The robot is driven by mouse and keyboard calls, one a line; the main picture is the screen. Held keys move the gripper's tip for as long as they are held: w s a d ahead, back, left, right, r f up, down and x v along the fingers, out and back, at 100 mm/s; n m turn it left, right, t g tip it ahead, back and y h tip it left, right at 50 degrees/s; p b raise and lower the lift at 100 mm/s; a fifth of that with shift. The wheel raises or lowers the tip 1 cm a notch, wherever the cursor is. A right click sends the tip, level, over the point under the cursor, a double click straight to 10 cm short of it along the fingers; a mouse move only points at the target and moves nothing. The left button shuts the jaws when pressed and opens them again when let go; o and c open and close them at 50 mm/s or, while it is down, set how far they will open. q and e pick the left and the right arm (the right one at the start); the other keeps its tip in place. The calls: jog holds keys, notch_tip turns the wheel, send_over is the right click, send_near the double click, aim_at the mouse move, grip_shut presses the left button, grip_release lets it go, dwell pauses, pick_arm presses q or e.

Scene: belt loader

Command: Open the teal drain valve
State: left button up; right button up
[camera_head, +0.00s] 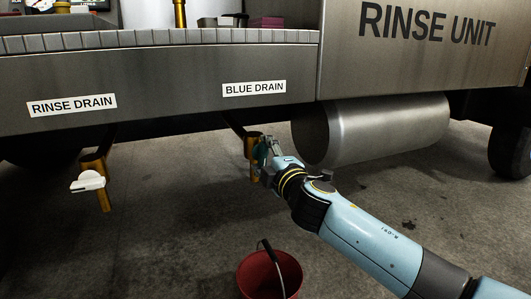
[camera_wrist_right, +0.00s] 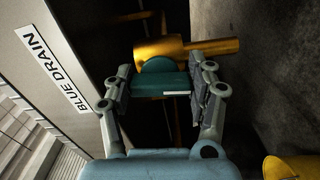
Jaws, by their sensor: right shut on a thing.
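The teal valve handle (camera_wrist_right: 158,84) sits on the brass drain pipe (camera_wrist_right: 190,49) in the right wrist view. My right gripper (camera_wrist_right: 162,88) has a finger on each side of the handle and is shut on it. In the head view the brass pipe (camera_head: 252,147) hangs below the "BLUE DRAIN" label (camera_head: 254,88). My right gripper (camera_head: 267,156) is against it there and mostly hides the handle. My left gripper is not in view.
A second brass drain with a white handle (camera_head: 88,182) hangs below the "RINSE DRAIN" label (camera_head: 72,105) at left. A red bucket (camera_head: 270,275) stands on the floor below my right arm. A metal cylinder (camera_head: 385,130) is under the rinse unit (camera_head: 430,65).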

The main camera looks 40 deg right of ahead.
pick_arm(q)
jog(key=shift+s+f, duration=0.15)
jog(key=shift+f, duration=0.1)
pick_arm(e)
jog(key=shift+n, duration=0.6)
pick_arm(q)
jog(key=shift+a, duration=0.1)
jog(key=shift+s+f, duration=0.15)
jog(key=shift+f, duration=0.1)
pick_arm(e)
jog(key=shift+n, duration=0.3)
jog(key=shift+f, duration=0.1)
jog(key=o, duration=1.2)
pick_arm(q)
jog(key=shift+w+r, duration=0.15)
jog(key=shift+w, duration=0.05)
pick_arm(e)
jog(key=shift+s, duration=0.1)
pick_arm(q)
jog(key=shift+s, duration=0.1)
pick_arm(e)
jog(key=v, duration=1.2)
